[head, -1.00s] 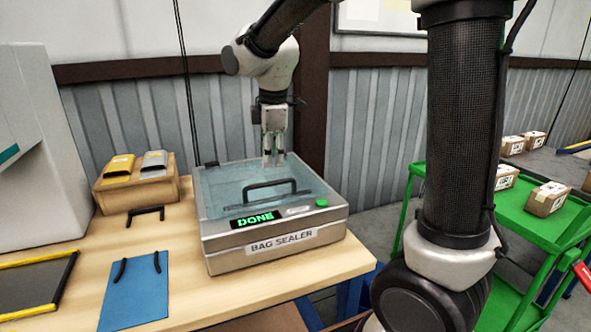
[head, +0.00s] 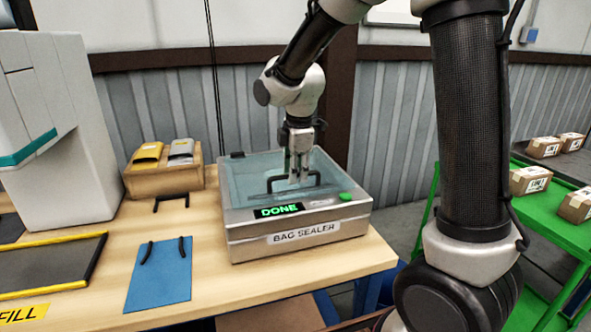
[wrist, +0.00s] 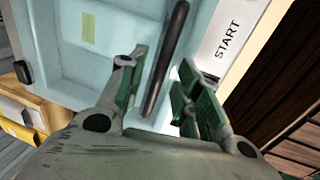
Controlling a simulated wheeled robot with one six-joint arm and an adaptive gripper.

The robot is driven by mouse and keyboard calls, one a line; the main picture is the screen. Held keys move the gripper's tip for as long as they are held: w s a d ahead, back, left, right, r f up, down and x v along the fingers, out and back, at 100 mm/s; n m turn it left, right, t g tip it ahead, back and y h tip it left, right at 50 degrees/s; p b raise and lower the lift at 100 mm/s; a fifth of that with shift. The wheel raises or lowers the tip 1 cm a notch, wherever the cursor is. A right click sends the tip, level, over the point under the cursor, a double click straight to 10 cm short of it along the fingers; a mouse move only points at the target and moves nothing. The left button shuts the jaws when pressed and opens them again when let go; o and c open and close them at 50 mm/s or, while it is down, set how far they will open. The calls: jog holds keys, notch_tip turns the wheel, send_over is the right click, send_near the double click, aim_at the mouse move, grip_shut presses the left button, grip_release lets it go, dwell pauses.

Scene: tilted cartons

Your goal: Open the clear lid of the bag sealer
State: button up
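The bag sealer (head: 300,245) stands on the wooden table, its display reading DONE. Its clear lid (head: 250,172) is closed, with a black bar handle (head: 278,190) near the front edge. My gripper (head: 298,178) points down over the lid at the handle. In the wrist view my gripper (wrist: 155,95) has its green-padded fingers apart, with the black handle (wrist: 165,60) showing between and beyond the fingertips. I cannot tell whether the fingers touch the handle. The clear lid (wrist: 80,70) fills much of the wrist view, beside a START label (wrist: 225,42).
A blue pad (head: 158,272) lies left of the sealer on the table (head: 215,285). Behind it stands a wooden holder (head: 165,180) with yellow and grey packs. A large grey machine (head: 70,150) is at left. A green cart (head: 550,228) with cartons is at right.

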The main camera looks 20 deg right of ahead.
grip_shut()
